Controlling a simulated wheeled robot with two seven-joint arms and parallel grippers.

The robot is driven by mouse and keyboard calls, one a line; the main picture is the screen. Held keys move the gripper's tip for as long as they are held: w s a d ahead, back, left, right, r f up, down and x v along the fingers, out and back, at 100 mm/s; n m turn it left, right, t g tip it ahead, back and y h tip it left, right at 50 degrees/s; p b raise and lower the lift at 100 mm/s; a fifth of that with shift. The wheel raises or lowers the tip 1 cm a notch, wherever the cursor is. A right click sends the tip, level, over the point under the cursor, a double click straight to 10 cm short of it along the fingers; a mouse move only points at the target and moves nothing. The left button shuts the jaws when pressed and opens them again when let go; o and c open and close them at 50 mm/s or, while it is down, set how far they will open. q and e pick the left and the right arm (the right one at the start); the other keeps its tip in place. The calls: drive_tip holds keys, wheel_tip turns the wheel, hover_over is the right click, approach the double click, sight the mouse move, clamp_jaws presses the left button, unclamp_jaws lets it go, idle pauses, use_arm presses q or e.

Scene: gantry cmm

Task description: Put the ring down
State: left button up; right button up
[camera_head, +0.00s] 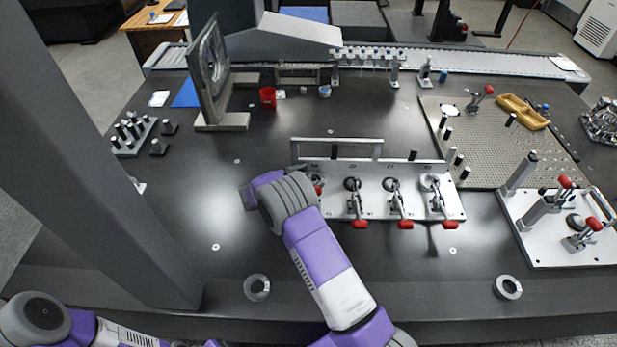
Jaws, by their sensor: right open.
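One flat metal ring (248,288) lies on the dark table near the front edge, left of my right arm. A second similar ring (499,288) lies near the front edge at the right. My right gripper (250,193) is beyond the first ring, at the left end of a white fixture plate (380,208) with several red-tipped clamps. My wrist and forearm hide most of this gripper; I see no ring in it. A pale round piece (427,184) sits under the rightmost clamp. My left arm shows at the bottom left, but its gripper is out of view.
A grey pillar (90,140) blocks the left side. An upright framed disc (207,75) stands behind my right gripper, with a red cup (267,97) beside it. A perforated plate (485,150) and another clamp plate (545,256) are at right. The front middle table is mostly clear.

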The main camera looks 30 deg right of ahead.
drive_tip(key=shift+s+f, duration=0.1)
drive_tip(key=p+v, duration=0.3)
drive_tip(key=v, duration=0.9)
drive_tip(key=shift+r, duration=0.45)
